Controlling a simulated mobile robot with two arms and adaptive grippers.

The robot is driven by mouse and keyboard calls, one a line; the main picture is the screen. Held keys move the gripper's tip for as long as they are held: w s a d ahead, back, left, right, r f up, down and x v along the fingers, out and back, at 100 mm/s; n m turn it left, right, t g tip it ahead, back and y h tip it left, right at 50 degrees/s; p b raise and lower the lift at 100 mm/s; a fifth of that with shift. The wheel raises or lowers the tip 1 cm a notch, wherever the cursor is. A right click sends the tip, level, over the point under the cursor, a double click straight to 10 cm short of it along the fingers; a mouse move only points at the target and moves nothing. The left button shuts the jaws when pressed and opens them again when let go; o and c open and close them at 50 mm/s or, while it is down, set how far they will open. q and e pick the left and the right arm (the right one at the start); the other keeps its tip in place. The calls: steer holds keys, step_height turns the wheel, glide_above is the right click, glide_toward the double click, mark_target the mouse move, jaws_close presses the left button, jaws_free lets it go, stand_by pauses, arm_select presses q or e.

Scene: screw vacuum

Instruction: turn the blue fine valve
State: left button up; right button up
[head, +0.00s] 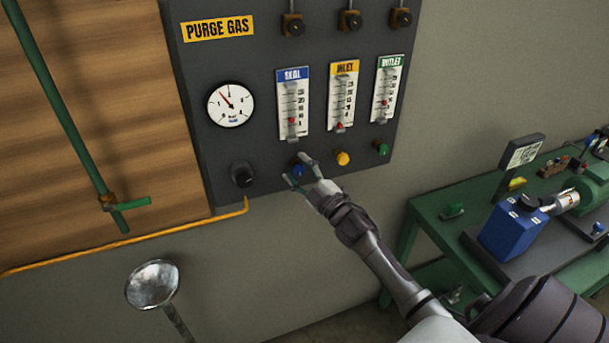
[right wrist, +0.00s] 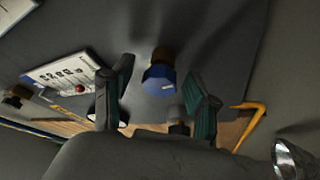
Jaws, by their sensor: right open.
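The blue fine valve (head: 298,171) is a small knob on the dark panel below the blue-labelled SEAL flowmeter (head: 292,104). My right gripper (head: 297,169) is at this knob, open, with one finger on each side. In the right wrist view the blue knob (right wrist: 159,80) shows a white mark on its face and lies between the two open fingertips (right wrist: 160,68). Gaps show on both sides, so neither finger appears to touch it. In the head view the fingers partly hide the knob. My left gripper is not in view.
A yellow knob (head: 342,158) and a green knob (head: 381,148) sit close by to the right. A black knob (head: 242,175) and pressure gauge (head: 231,104) are to the left. A yellow pipe (head: 130,240) runs below. A green bench (head: 433,219) stands at the right.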

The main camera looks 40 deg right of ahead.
steer(key=a+v, duration=0.1)
steer(key=v, duration=1)
steer(key=shift+s+d, duration=0.4)
steer(key=shift+d, duration=0.1)
steer(key=shift+f, duration=0.1)
steer(key=s+a+f+m+g+h+b, duration=0.1)
steer(key=s+f+m+g, duration=0.2)
steer(key=f, duration=1)
steer(key=s+a+f+m+g+h+b, duration=0.1)
steer(key=s+f+m+g, duration=0.2)
steer(key=f, duration=1)
steer(key=s+a+f+m+g+h+b, duration=0.1)
steer(key=s+a+f+g+b, duration=0.3)
steer(key=f, duration=0.9)
steer(key=s+a+f+m+g, duration=0.1)
steer(key=s+a+f+g, duration=0.2)
steer(key=s+f, duration=0.4)
steer(key=s+a+f+m+g, duration=0.1)
steer(key=s+a+f+g, duration=0.2)
steer(key=s+f, duration=0.5)
steer(key=s+a+f+g+y, duration=0.1)
steer(key=s+a+f+g, duration=0.2)
steer(key=s+f, duration=0.4)
steer(key=s, duration=0.9)
steer(key=shift+s+f+m+g+b, duration=0.3)
steer(key=shift+s+m+b, duration=0.05)
steer(key=shift+s+m, duration=0.05)
